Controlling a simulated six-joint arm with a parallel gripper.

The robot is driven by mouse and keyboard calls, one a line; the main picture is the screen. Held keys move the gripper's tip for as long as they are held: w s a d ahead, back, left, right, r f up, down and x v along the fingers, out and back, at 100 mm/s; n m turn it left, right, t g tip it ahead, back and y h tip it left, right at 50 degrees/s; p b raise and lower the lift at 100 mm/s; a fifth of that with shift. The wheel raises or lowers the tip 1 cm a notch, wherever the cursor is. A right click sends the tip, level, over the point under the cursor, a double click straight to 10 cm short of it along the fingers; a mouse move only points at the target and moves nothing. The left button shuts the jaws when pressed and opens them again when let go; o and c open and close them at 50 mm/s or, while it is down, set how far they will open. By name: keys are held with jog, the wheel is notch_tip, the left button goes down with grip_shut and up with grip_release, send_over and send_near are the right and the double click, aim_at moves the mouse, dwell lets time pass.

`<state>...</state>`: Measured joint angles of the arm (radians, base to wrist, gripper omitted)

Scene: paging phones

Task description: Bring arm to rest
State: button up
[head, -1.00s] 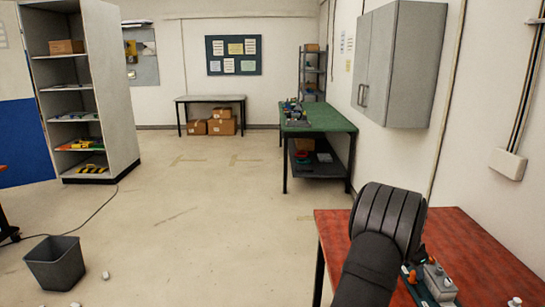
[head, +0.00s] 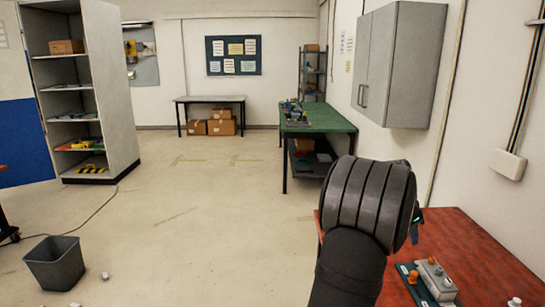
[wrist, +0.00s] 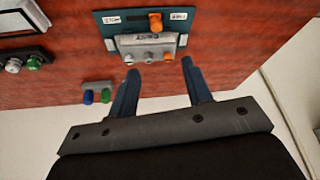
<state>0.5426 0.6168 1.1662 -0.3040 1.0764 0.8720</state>
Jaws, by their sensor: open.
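My gripper (wrist: 160,64) shows in the wrist view with its two blue-grey fingers apart and nothing between them. The fingers point toward a teal board (wrist: 112,28) that carries a grey block (wrist: 147,42) with several knobs and an orange part (wrist: 155,22). I cannot tell the height of the fingertips above it. In the head view my dark arm rises at the lower right and hides part of the red table (head: 470,250). The grey block (head: 437,278) on its teal base shows right of the arm; the fingers are hidden there.
In the wrist view, a small grey piece with blue and green knobs (wrist: 97,92) lies left of the fingers. A black unit (wrist: 22,58) sits further left. In the head view, a wall cabinet (head: 400,65) hangs above right. A green bench (head: 318,118) stands behind; the floor between is clear.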

aim_at(415, 274)
jog(key=x, duration=1.7)
jog(key=shift+s+f, duration=0.1)
jog(key=shift+f, duration=0.25)
jog(key=shift+s+r, duration=0.2)
jog(key=shift+s, duration=0.7)
jog(key=shift+w, duration=0.35)
jog(key=shift+w+a+r, duration=0.15)
jog(key=shift+w+r, duration=0.1)
jog(key=shift+r, duration=0.15)
jog(key=shift+w+a+r, duration=0.2)
jog(key=shift+w+r, duration=0.1)
jog(key=shift+r, duration=0.15)
jog(key=v, duration=1.2)
jog(key=shift+r, duration=0.2)
